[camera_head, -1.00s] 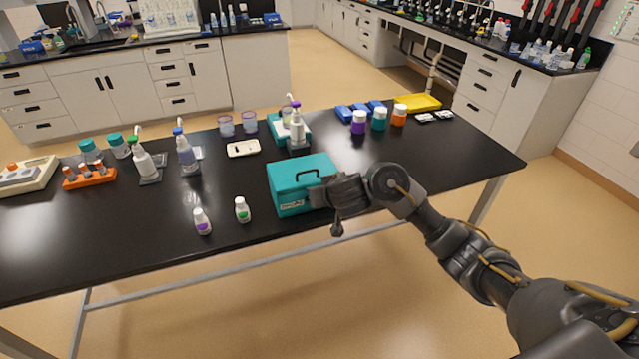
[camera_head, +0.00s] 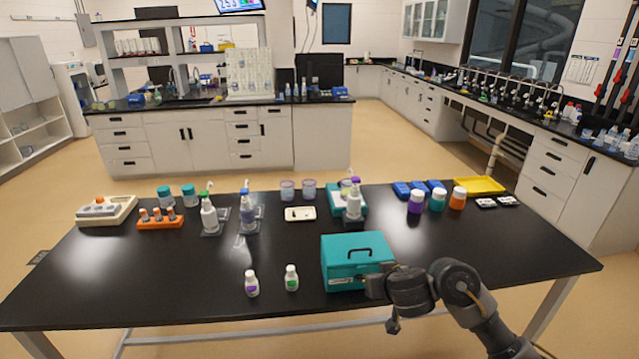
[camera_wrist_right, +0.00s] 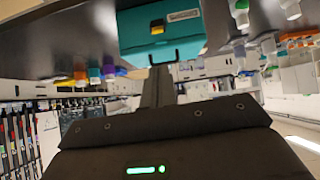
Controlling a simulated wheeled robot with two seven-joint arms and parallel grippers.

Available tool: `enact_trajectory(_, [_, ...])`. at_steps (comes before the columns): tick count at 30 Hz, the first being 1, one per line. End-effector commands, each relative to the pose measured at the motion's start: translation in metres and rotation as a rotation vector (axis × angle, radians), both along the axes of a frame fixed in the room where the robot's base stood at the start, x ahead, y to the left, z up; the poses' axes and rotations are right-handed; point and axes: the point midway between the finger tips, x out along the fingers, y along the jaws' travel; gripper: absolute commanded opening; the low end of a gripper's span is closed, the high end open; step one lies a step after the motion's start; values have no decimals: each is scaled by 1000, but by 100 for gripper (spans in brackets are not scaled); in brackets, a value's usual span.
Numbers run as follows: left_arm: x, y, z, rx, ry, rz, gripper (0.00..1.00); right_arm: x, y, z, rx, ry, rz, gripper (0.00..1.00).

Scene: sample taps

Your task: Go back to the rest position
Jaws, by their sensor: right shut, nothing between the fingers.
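My right gripper (camera_head: 375,285) is at the front right of the teal box (camera_head: 345,280) on the black table, in the head view. I cannot tell there whether it touches the box. My left gripper is not in view.
On the black table (camera_head: 150,290), two small bottles, purple-labelled (camera_head: 251,284) and green-labelled (camera_head: 291,278), stand left of the box. Purple (camera_head: 415,202), teal and orange jars and a yellow tray (camera_head: 480,186) are behind right. The table's front left is clear.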

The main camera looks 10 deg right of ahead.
Motion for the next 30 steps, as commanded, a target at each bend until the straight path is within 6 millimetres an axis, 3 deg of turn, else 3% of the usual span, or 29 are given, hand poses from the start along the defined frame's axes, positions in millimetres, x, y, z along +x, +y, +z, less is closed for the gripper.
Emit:
enact_trajectory(5, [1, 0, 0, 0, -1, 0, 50, 5, 17, -3, -78, 11, 195, 0])
enact_trajectory(8, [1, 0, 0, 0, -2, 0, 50, 25, 24, -17, -79, 27, 320, 0])
enact_trajectory(9, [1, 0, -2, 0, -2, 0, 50, 34, 27, -30, -66, 31, 363, 0])
enact_trajectory(11, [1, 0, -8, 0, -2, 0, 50, 43, 28, -64, -40, 41, 412, 0])
enact_trajectory(14, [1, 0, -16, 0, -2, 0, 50, 49, 22, -133, -5, 49, 451, 0])
enact_trajectory(20, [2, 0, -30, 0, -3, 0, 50, 24, -4, -260, -2, 71, 425, 0])
enact_trajectory(26, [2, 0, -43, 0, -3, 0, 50, -36, -31, -375, -42, 137, 369, 0])
enact_trajectory(30, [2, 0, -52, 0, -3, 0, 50, -93, -48, -446, -79, 207, 330, 0])
